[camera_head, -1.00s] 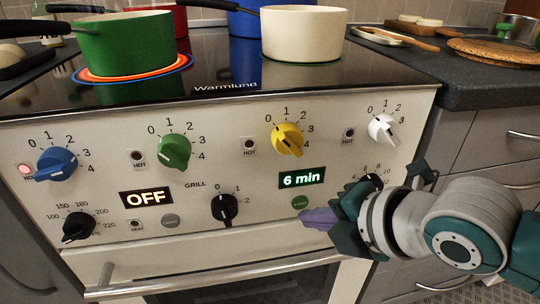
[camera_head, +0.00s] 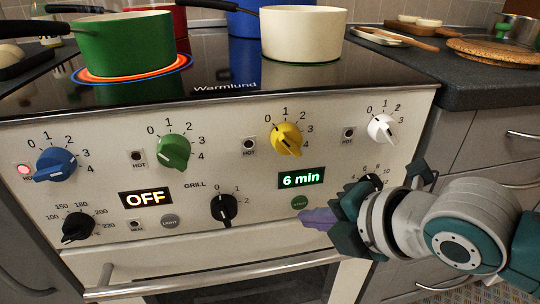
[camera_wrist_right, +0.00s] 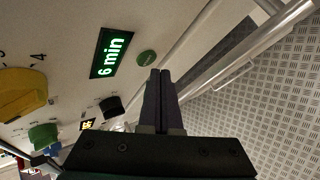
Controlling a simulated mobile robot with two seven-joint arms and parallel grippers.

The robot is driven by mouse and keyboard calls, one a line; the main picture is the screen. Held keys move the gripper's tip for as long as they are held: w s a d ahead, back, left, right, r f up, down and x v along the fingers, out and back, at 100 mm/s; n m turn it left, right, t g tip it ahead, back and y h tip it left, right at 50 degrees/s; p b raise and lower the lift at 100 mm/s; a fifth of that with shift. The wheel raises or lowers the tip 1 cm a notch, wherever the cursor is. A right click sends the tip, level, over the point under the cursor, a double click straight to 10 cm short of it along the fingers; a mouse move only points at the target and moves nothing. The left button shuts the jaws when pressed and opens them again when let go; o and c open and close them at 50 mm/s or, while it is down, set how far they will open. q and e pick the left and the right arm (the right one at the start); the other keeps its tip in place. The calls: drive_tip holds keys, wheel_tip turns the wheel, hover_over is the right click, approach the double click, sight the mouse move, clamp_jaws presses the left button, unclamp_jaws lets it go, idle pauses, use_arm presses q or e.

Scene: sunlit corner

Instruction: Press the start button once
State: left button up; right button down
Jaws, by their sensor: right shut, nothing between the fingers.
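The start button (camera_head: 300,202) is a small round green button on the stove's front panel, below the green display (camera_head: 301,179) that reads "6 min". It also shows in the right wrist view (camera_wrist_right: 147,58), just beyond the fingertips. My right gripper (camera_head: 304,217) comes in from the right, its purple fingers pointing left, with the tips just below the button in the head view. In the right wrist view its fingers (camera_wrist_right: 160,74) are together with nothing between them. I cannot tell whether the tips touch the panel. My left gripper is not in view.
A black timer knob (camera_head: 370,182) is partly hidden behind my right gripper. The oven handle (camera_head: 215,278) runs below the panel. A black grill knob (camera_head: 224,208) is left of the button. A green pot (camera_head: 135,45) stands on a glowing burner.

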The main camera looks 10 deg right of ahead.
idle(0.8)
drive_tip(key=shift+w, duration=0.15)
drive_tip(key=shift+w, duration=0.3)
